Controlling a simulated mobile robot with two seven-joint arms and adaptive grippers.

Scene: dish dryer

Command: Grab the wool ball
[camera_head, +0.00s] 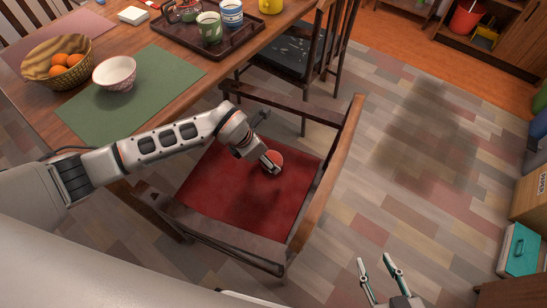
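The wool ball (277,157) is small, round and orange-red. It is at the red seat of a chair in the middle of the head view. My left arm comes in from the left, and its gripper (271,166) is right at the ball, covering part of it. I cannot tell whether the fingers are closed on the ball, or whether the ball rests on the seat. My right gripper (374,259) is open and empty at the bottom right, over the floor, away from the ball.
The red-seated chair (327,205) has wooden rails around the seat. The table (205,60) behind it holds a fruit basket (39,71), a white bowl (114,74) and a tray with cups (239,43). A dark chair (280,57) stands behind.

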